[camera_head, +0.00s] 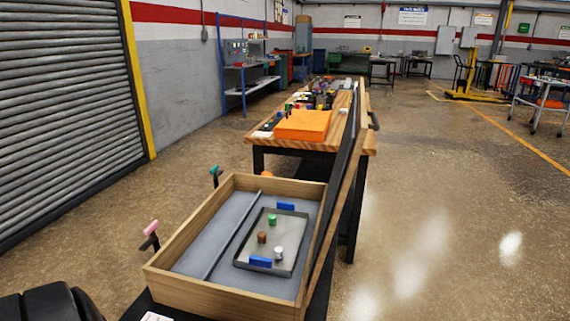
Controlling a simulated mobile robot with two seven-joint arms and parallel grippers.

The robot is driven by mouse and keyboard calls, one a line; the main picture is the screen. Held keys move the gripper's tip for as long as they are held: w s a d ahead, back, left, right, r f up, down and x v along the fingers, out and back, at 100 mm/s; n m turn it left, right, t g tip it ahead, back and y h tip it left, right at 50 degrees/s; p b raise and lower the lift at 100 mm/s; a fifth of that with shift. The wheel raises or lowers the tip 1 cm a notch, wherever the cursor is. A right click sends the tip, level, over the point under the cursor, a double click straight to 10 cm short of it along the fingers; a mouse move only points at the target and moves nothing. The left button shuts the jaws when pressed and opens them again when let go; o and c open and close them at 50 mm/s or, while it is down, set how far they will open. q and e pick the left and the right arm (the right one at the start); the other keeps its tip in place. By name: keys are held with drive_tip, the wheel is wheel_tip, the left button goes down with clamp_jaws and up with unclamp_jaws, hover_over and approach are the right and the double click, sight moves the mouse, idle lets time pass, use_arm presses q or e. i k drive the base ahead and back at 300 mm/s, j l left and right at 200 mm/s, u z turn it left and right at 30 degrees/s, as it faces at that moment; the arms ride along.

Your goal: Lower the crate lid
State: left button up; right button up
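An open wooden crate (215,297) stands in the lower middle with a grey lining. Its lid (345,165) is raised on the crate's right side, seen nearly edge-on, with a wooden outer face and a dark inner face. Inside the crate lies a grey tray (297,231) with blue handles. It holds a green piece (271,219), a brown piece (262,238) and a silver piece (278,253). A thin rod (232,236) runs along the crate floor left of the tray. Neither of my grippers is in view.
A pink-topped lever (151,236) and a teal-topped lever (215,174) stand at the crate's left side. Behind is a wooden workbench (333,133) with an orange block (303,125) and small items. A roller shutter (65,110) is left. Open floor (440,220) lies right.

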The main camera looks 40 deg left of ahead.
sight(356, 126)
drive_tip(key=i+u, duration=0.25)
drive_tip(key=u, duration=0.2)
drive_tip(key=i+l+u, duration=0.2)
drive_tip(key=u, duration=0.3)
drive_tip(key=i+l+u, duration=0.25)
drive_tip(key=u, duration=0.2)
